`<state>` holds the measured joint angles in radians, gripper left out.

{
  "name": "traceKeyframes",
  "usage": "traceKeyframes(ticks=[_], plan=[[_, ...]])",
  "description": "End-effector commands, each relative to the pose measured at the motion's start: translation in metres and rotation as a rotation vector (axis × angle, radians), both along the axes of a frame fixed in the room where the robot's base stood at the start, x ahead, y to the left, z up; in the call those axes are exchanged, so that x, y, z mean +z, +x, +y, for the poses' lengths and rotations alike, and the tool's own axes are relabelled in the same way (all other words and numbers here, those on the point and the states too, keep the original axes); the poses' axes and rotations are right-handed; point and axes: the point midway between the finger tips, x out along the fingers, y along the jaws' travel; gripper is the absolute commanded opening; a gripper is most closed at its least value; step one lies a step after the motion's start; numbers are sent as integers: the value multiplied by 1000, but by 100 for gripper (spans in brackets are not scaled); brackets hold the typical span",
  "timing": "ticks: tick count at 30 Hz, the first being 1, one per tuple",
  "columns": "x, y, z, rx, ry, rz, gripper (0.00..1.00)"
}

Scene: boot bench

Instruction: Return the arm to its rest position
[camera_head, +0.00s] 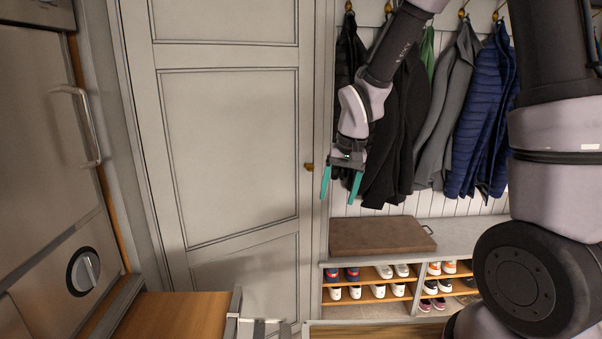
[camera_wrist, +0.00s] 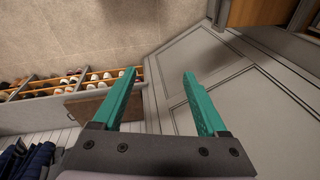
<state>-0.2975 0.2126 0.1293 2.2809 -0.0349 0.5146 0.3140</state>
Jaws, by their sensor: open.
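My gripper (camera_head: 341,183) hangs from my raised arm in front of the tall grey door and the coats, pointing down. Its two teal fingers are apart with nothing between them. In the wrist view my gripper (camera_wrist: 160,75) also shows both fingers spread and empty, with floor and the grey door beyond them. My arm comes in from the right side of the head view and bends out of the top of the picture.
The grey door (camera_head: 230,130) has a brass knob. Coats (camera_head: 480,110) hang on hooks to its right. A metal appliance (camera_head: 45,150) stands at the left.

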Motion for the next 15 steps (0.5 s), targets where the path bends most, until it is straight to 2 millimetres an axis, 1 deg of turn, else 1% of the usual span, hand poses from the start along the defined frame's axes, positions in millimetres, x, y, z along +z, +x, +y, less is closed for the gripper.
traceKeyframes(ticks=[1, 6, 9, 11, 15], plan=[[22, -1, -12, -19, 7, -30, 76], [81, -15, -51, -77, 27, -107, 76], [112, -28, -72, -110, 41, -153, 76], [129, -38, -84, -130, 50, -180, 76], [164, -65, -110, -175, 71, -244, 76]])
